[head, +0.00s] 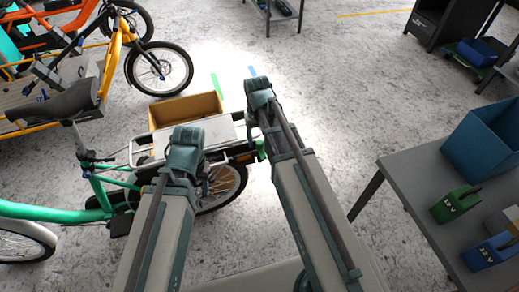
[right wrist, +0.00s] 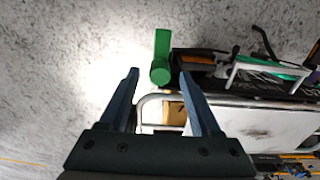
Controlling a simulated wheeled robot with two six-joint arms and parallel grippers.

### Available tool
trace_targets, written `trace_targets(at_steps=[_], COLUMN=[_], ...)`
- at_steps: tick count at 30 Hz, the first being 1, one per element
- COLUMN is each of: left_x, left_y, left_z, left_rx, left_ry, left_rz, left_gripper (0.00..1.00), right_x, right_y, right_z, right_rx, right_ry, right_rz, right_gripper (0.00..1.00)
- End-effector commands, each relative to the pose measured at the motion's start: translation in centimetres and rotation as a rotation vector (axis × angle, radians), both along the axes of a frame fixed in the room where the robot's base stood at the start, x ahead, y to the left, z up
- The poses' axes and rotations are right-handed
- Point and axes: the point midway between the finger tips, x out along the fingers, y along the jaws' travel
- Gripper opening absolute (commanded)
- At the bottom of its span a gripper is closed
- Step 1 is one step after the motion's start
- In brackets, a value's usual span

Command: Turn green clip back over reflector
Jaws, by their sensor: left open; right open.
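The green clip (right wrist: 161,45) shows in the right wrist view as a narrow arm with a round end. It sticks out beside the rear end of the bike's rack, and it also shows in the head view (head: 261,151). A dark red-brown part (right wrist: 203,58) beside it may be the reflector; I cannot tell surely. My right gripper (right wrist: 160,76) is open, and the clip's round end appears between its fingertips. I cannot tell the depth gap between them. My left gripper (head: 204,182) is open over the near side of the rack, mostly hidden by its own wrist.
A grey table (head: 400,172) at right holds a blue bin (head: 482,138) and battery blocks. Other bikes stand at upper left.

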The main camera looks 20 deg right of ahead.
Motion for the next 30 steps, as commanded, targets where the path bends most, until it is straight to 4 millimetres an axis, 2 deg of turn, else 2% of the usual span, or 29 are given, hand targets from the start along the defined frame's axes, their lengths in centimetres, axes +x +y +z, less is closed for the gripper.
trace_targets(at_steps=[1, 5, 16, 26, 27, 30], left_x=[0.0, 0.0, 0.0, 0.0, 0.0, 0.0], left_y=[0.0, 0.0, 0.0, 0.0, 0.0, 0.0], left_z=[-1.3, -2.3, -2.4, -2.4, -2.4, -2.4], left_rx=[0.000, 0.000, 0.000, 0.000, 0.000, 0.000], left_ry=[0.000, 0.000, 0.000, 0.000, 0.000, 0.000], left_rz=[0.000, 0.000, 0.000, 0.000, 0.000, 0.000], left_gripper=[0.50, 0.50, 0.50, 0.50, 0.50, 0.50], right_x=[0.0, 0.0, 0.0, 0.0, 0.0, 0.0], right_y=[0.0, -0.1, -0.1, -0.1, -0.1, -0.1], right_z=[-1.3, -2.3, -2.4, -2.4, -2.4, -2.4], right_rx=[0.000, 0.000, 0.000, 0.000, 0.000, 0.000], right_ry=[0.000, 0.000, 0.000, 0.000, 0.000, 0.000], right_rz=[0.000, 0.000, 0.000, 0.000, 0.000, 0.000], right_gripper=[0.64, 0.64, 0.62, 0.03, 0.00, 0.00])
